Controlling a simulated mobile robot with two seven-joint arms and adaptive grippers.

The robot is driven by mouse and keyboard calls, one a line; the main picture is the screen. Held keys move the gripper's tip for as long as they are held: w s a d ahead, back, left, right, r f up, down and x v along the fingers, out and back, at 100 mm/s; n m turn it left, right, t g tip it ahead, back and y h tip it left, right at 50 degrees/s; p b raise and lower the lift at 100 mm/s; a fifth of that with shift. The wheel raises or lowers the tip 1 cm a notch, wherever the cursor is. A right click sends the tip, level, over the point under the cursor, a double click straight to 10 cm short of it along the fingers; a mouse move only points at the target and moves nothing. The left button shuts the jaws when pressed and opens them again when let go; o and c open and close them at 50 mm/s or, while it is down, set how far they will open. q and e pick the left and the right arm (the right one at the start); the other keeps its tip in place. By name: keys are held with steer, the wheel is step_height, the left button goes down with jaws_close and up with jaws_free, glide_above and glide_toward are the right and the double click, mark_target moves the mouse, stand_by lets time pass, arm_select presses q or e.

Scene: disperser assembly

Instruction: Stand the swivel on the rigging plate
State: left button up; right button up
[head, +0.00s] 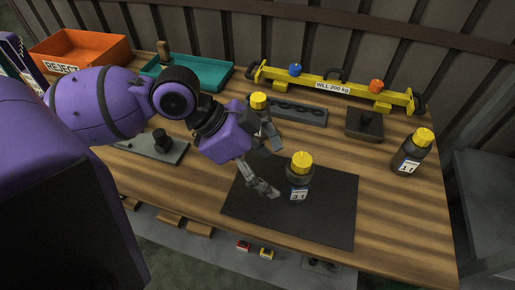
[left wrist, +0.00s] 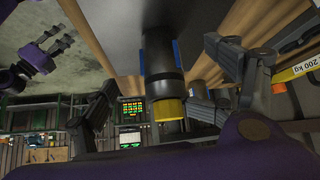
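I cannot tell for certain which piece is the swivel. A small black fitting (head: 160,139) stands on a flat grey plate (head: 173,153) at the left of the bench; this may be the rigging plate. My left gripper (head: 277,170) is over the black mat, its fingers spread. A dark bottle with a yellow cap (head: 302,163) stands upright on the mat just beyond the fingertips. In the left wrist view this bottle (left wrist: 162,60) shows between the open fingers, with gaps on both sides. My right gripper (left wrist: 62,38) appears there at upper left, fingers apart and empty.
The black mat (head: 330,222) lies at the front. Behind are a holed grey rack (head: 300,112), a yellow lifting beam (head: 335,86), a dark lidded block (head: 365,123) and a teal tray (head: 215,78). An orange reject bin (head: 95,45) is far left. Another yellow-capped bottle (head: 410,155) stands right.

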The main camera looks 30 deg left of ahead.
arm_select(q)
steer(key=shift+p+v, duration=0.6)
steer(key=shift+v, duration=1.95)
